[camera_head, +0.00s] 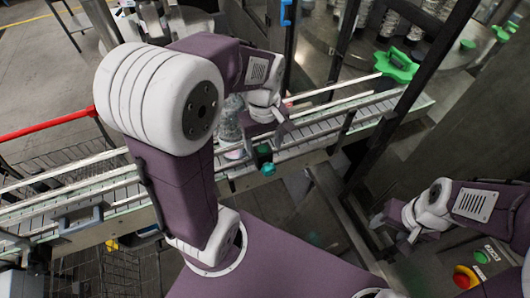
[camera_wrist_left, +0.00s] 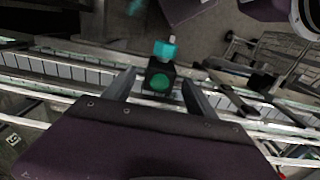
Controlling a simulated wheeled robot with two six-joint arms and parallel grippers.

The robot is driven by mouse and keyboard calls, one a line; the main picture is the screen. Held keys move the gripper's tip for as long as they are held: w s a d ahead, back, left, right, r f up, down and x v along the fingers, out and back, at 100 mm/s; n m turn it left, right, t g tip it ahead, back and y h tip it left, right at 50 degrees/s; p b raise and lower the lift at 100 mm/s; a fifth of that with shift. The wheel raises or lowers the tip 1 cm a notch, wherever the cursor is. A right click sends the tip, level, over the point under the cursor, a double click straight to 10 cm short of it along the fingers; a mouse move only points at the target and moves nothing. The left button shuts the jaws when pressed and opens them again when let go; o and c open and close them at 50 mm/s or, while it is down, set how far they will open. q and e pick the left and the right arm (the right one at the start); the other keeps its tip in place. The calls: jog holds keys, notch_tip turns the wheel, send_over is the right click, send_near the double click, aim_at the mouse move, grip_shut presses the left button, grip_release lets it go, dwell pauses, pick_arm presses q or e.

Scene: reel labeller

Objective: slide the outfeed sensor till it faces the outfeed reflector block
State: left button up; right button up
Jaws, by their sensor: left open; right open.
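The outfeed sensor appears to be the small black block with a teal knob (camera_head: 265,153) at the near rail of the conveyor in the head view. In the left wrist view the black block (camera_wrist_left: 159,78) shows a round green face and a teal knob. My left gripper (camera_wrist_left: 159,80) is open, its two fingers on either side of the block in that view; contact cannot be told. In the head view the left gripper (camera_head: 284,126) is over the conveyor, just beyond the block. My right gripper (camera_head: 379,221) is open and empty at the right. I cannot clearly pick out the reflector block.
The conveyor (camera_head: 310,133) runs across the view with pale guide rails. Clear bottles (camera_head: 231,123) stand on it behind my left arm. A button box (camera_head: 481,262) sits near my right arm.

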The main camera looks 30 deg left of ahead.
aim_at(264, 151)
pick_arm(q)
notch_tip(264, 151, down, 5)
jog(key=shift+a+r, duration=0.1)
jog(key=shift+r, duration=0.1)
grip_shut()
jog(key=w+d+p, duration=0.1)
jog(key=w+d, duration=0.2)
jog(key=w, duration=0.1)
jog(key=w+d+p, duration=0.2)
jog(key=w+d, duration=0.2)
jog(key=shift+w+d+r, duration=0.1)
jog(key=shift+w+d, duration=0.1)
jog(key=shift+w, duration=0.1)
grip_release()
jog(key=shift+a, duration=0.1)
